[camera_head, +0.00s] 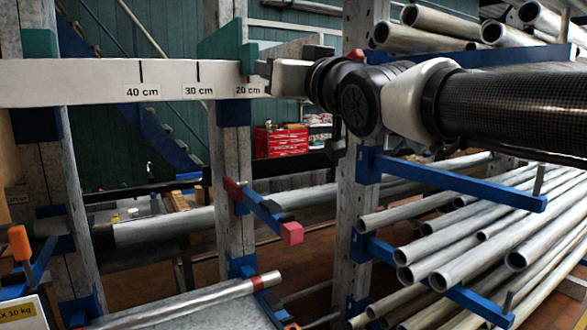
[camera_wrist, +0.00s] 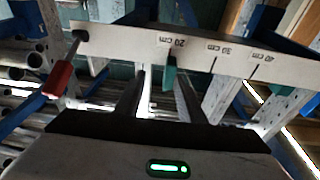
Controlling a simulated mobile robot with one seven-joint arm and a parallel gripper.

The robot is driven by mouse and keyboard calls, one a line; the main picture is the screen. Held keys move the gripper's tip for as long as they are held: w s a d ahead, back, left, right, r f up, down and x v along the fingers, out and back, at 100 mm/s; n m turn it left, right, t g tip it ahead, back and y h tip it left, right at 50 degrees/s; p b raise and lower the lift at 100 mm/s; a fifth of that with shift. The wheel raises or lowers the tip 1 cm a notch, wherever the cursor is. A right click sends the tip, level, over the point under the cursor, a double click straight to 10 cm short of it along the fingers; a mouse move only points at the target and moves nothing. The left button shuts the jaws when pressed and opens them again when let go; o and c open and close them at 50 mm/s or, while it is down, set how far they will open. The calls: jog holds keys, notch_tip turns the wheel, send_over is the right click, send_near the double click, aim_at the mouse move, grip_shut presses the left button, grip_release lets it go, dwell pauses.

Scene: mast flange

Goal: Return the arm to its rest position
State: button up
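My gripper (camera_head: 268,70) is at the middle top of the head view, in front of the 20 cm end of a white marked board. In the wrist view its two dark fingers (camera_wrist: 158,88) stand apart, with a gap between them and nothing seen held. My arm reaches in from the right, roughly level. The white board (camera_head: 90,82) carries 20, 30 and 40 cm marks; it also crosses the top of the wrist view (camera_wrist: 235,64), beyond the fingers. Whether the fingertips touch it I cannot tell.
Metal pipes (camera_head: 480,245) lie on blue rack arms (camera_head: 450,180) below my arm, with more pipes (camera_head: 430,22) above. Grey uprights (camera_head: 232,150) stand close by. A red-tipped blue arm (camera_head: 265,212) juts out below the gripper. A red handle (camera_wrist: 59,80) hangs left in the wrist view.

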jog(key=s+d+f+m+g+h+p, duration=0.2)
jog(key=d+f+h, duration=0.2)
jog(key=d+f, duration=0.4)
jog(key=s+d+f+m+g+h+p, duration=0.1)
jog(key=s+d+f+g, duration=0.4)
jog(key=s+f, duration=0.6)
jog(key=s+d+f+m+g+h+p, duration=0.2)
jog(key=s+d+f+g+h+p, duration=0.1)
jog(key=s+f, duration=0.8)
notch_tip(320, 180, down, 2)
jog(key=shift+s+d+f+m+g+h, duration=0.1)
jog(key=shift+s+d+m+g+h, duration=0.25)
jog(key=shift+d+g+h, duration=0.5)
